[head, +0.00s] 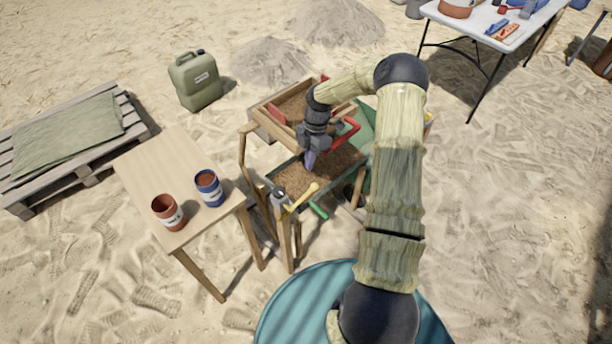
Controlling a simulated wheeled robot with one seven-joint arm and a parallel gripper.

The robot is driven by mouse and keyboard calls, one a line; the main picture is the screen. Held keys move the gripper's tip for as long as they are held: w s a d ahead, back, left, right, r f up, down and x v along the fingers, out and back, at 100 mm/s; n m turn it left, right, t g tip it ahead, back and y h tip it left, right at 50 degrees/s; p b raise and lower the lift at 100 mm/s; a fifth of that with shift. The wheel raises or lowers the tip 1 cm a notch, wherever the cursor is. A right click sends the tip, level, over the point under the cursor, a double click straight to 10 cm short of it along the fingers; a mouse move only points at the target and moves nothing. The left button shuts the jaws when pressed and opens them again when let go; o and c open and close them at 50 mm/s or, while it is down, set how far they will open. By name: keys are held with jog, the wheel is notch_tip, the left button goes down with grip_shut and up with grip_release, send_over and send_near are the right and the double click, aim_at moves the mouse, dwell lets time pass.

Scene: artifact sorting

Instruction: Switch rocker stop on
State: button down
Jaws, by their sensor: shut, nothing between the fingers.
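A wooden rocker sieve (268,125) stands in the middle of the head view, with soil in its upper tray and red parts on it. A lower soil-filled trough (333,174) sits below the tray. At its front end are a yellow-tipped lever (303,197) and a green handle (318,211). I cannot tell for sure which part is the rocker stop. My gripper (310,162) is shut and empty, pointing down over the trough, beyond the yellow lever and apart from it. My arm hides part of the trough's right side.
A small wooden table (165,165) at left holds a red-brown can (168,212) and a blue can (209,188). A green jerrycan (195,80) stands behind, a pallet (85,180) far left. A white table (480,25) is at top right. Sand is clear on the right.

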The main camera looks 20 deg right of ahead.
jog(key=shift+d+v, duration=0.25)
jog(key=shift+v, duration=1.5)
jog(key=shift+w+f, duration=0.15)
jog(key=shift+w, duration=0.05)
jog(key=s+a+r+m+t+h, duration=0.1)
jog(key=s+a+r+m, duration=0.3)
jog(key=s+r+m, duration=0.4)
jog(key=s+a+r+m+t+h, duration=0.1)
jog(key=s+a+r+m+t, duration=0.3)
jog(key=s+r+m, duration=0.4)
jog(key=s+m, duration=0.5)
jog(key=s, duration=0.1)
jog(key=shift+s+a+r+h, duration=0.3)
jog(key=shift+a+r, duration=0.05)
jog(key=shift+a, duration=0.05)
